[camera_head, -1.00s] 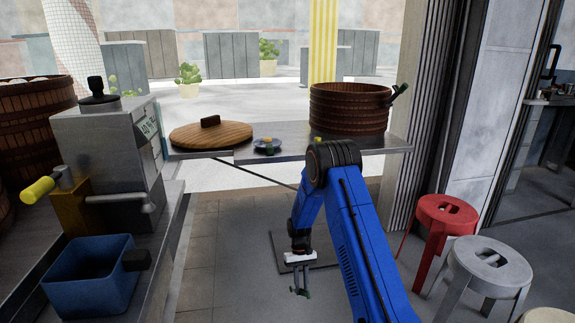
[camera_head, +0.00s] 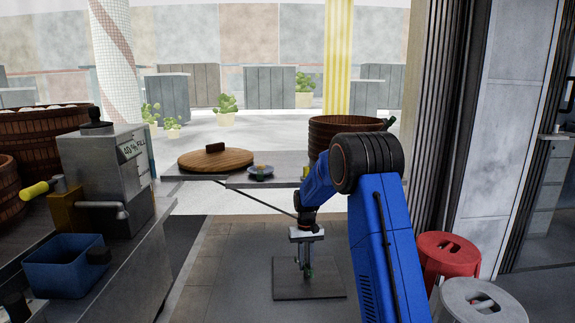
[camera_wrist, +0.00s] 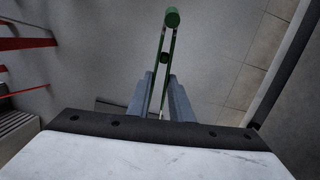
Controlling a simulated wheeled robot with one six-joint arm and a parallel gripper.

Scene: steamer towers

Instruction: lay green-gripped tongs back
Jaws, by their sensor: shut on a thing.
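My gripper (camera_head: 304,265) hangs low over the floor in front of the counter, below the serving shelf. It is shut on the tongs with green grips (camera_wrist: 172,20). In the wrist view, the tongs stick out between the two grey fingers, with a round green end at the far tip. In the head view, the tongs are small and mostly hidden by the fingers, with a bit of green showing. They touch nothing else that I can make out.
A metal boiler (camera_head: 115,190) and blue bin (camera_head: 66,268) stand left. Red (camera_head: 447,252) and grey stools (camera_head: 480,300) stand right.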

